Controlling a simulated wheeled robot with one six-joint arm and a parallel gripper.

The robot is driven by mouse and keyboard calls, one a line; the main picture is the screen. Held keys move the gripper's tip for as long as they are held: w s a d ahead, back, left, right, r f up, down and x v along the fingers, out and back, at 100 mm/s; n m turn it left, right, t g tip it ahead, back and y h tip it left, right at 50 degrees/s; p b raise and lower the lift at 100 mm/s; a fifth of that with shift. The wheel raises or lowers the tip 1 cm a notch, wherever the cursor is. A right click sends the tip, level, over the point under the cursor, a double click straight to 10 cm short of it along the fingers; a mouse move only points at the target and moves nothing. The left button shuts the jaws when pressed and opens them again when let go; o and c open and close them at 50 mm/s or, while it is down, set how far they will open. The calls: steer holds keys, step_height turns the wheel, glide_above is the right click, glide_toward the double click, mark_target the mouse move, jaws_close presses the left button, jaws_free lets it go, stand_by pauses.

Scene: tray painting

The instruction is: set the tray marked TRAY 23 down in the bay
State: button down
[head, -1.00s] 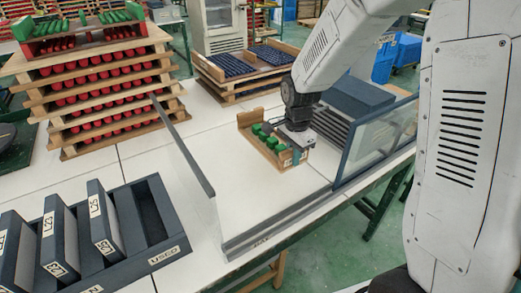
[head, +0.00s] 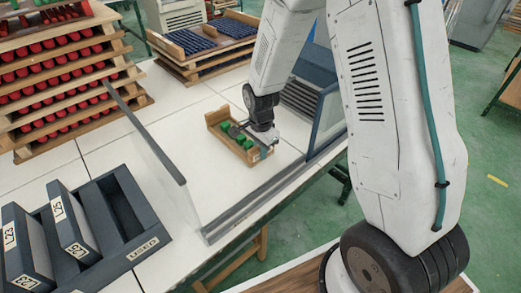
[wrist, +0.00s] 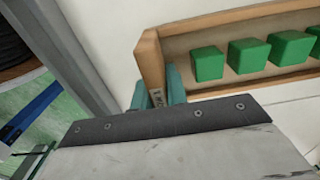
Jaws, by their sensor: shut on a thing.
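A wooden tray (head: 216,125) with several green blocks is on or just above the white worktop, between the two glass side panels. In the wrist view its end wall (wrist: 151,62) is close up, with a small label only partly visible, so I cannot read its number. My gripper (head: 263,146) is at the tray's front right end. In the wrist view its teal fingers (wrist: 158,90) are shut on that end wall. The bay may be the white area (head: 215,190) between the panels, but no marking confirms it. I cannot tell whether the tray's base touches the surface.
The left glass panel (head: 150,135), right panel (head: 327,122) and front rail (head: 255,205) bound the white area. A dark rack (head: 125,215) with upright slabs stands at left. Stacked wooden trays (head: 60,85) and a pallet of blue items (head: 205,45) stand behind.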

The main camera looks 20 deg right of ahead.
steer(key=shift+f, duration=0.1)
steer(key=c, duration=1.4)
jaws_free()
step_height(320, 180, up, 13)
steer(key=shift+s+f, duration=0.1)
steer(key=shift+f, duration=0.05)
steer(key=s+d+r+n, duration=0.1)
steer(key=s+r+n, duration=0.5)
steer(key=s+r, duration=0.55)
steer(key=s+r+n, duration=0.2)
steer(key=s+n, duration=0.2)
steer(key=s, duration=0.4)
steer(key=s+r+n+t, duration=0.1)
steer(key=s+r+n, duration=0.2)
steer(key=s, duration=0.4)
steer(key=shift+s+d+n, duration=0.35)
steer(key=shift+n, duration=0.35)
